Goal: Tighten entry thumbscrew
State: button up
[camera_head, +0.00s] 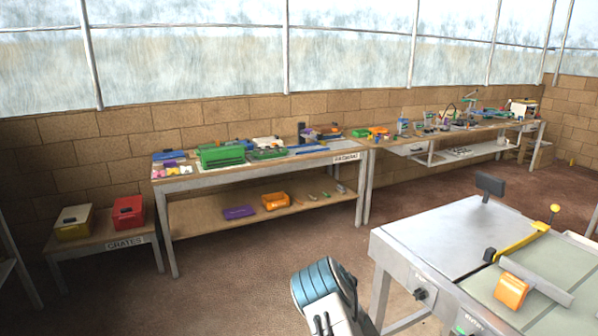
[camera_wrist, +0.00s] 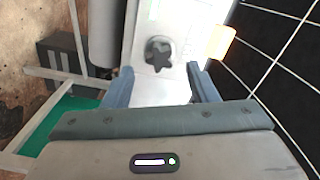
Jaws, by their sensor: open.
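A dark star-shaped thumbscrew (camera_wrist: 158,53) sits on a pale metal face in the wrist view, ahead of my gripper (camera_wrist: 162,80). My gripper is open, its two blue-grey fingers apart with nothing between the tips. The thumbscrew lies beyond the tips, roughly centred between them. In the head view, a dark knob (camera_head: 420,294) is on the side face of the grey machine (camera_head: 440,225) at the lower right. I cannot tell which of these the wrist view shows. My arm is at bottom centre, left of the machine.
The machine carries a yellow lever (camera_head: 523,243) and an orange block (camera_head: 511,292). In the wrist view, a glowing orange piece (camera_wrist: 221,42) is right of the thumbscrew, and a grey cylinder (camera_wrist: 102,35) is left. A workbench (camera_head: 190,181) with tools stands along the wall; open floor lies between.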

jog(key=shift+n+p, duration=0.35)
jog(key=shift+n, duration=0.85)
jog(key=shift+p, duration=0.3)
jog(key=shift+x, duration=2)
jog(key=c, duration=0.9)
jog(key=shift+c, duration=0.2)
